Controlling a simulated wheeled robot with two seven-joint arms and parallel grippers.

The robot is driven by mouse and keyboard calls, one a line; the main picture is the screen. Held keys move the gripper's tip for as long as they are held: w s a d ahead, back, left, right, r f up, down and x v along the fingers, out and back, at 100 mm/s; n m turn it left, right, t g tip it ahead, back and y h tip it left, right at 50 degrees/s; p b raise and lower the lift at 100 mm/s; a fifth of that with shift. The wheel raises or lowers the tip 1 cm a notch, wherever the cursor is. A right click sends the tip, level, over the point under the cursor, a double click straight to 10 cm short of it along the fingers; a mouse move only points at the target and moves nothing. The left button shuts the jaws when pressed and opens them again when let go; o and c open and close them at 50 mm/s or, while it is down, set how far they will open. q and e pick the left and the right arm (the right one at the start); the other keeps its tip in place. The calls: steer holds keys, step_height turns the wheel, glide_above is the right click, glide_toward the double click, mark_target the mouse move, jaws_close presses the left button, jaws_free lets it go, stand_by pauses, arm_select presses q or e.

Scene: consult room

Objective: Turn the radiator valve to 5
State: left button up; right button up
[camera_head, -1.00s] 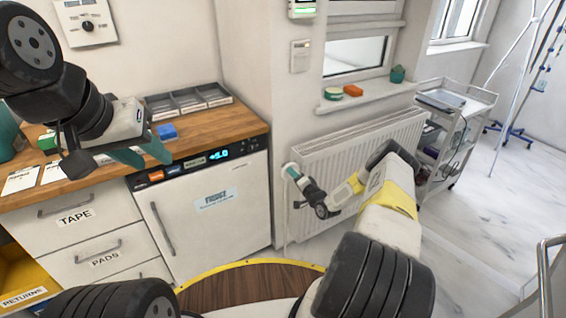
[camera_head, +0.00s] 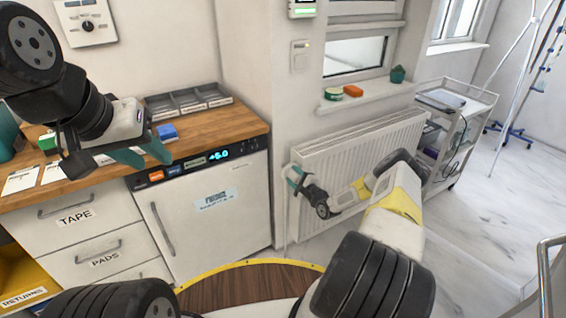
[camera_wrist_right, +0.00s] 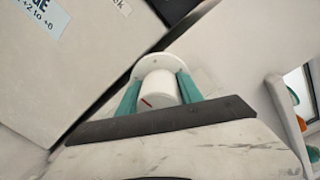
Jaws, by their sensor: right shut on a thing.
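The radiator (camera_head: 345,170) is white and ribbed, on the wall under the window. Its valve (camera_head: 288,170) is at its left end and is mostly hidden by my right gripper in the head view. In the right wrist view the valve knob (camera_wrist_right: 158,90) is white with a red mark on its face; no number is readable. My right gripper (camera_head: 296,178) is shut on the knob, with one teal finger on each side of it (camera_wrist_right: 158,98). My left gripper (camera_head: 146,150) is open and empty above the counter.
A wooden counter (camera_head: 85,152) with a grey tray (camera_head: 188,102) and a blue block stands at the left, above a white fridge (camera_head: 210,210) with a lit display. A trolley (camera_head: 460,120) stands right of the radiator.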

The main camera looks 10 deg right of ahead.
mark_target(299, 180)
steer(key=m, duration=0.7)
steer(key=shift+d+f, duration=0.1)
stand_by(0.5)
steer(key=o, duration=1.4)
steer(key=shift+c, duration=0.2)
steer(key=v, duration=0.8)
